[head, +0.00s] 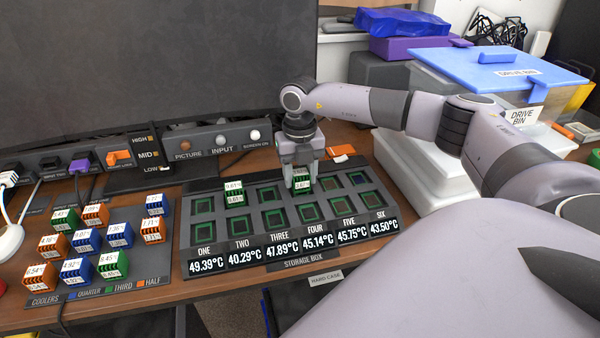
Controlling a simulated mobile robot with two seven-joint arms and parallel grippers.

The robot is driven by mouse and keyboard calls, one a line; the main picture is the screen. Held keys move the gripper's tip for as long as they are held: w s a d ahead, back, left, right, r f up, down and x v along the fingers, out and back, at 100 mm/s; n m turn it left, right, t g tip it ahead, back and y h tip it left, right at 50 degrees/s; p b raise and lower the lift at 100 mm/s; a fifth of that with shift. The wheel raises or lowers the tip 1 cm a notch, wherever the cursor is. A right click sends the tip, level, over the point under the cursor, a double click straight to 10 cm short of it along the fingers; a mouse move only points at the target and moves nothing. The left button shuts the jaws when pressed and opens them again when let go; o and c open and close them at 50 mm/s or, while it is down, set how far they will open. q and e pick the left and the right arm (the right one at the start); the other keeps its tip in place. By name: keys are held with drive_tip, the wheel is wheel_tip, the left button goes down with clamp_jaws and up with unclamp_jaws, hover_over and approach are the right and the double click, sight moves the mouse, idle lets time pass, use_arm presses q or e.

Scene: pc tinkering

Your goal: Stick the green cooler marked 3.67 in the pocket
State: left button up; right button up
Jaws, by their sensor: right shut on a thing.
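My right gripper (302,165) reaches down from above and is shut on a green cooler (301,184) with a white label. The label is too small to read surely. This cooler is at the back-row pocket above the FOUR display of the storage box (310,265). I cannot tell whether it sits in the pocket or just above it. Another green cooler (236,196) stands in the back-row pocket of column TWO. The other pockets of the box look empty, with green or blue square frames. My left gripper is not in view.
A tray (150,262) at the left holds several orange, blue and green coolers. A panel with knobs (220,142) and a dark screen (150,60) stand behind. A drive bin with a blue lid (500,72) and white boxes (430,180) stand at the right.

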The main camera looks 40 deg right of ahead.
sight(300, 172)
drive_tip(key=shift+f, duration=0.35)
drive_tip(key=o, duration=1.1)
drive_tip(key=shift+o, duration=0.2)
wheel_tip(300, 172, up, 7)
drive_tip(key=shift+r, duration=0.1)
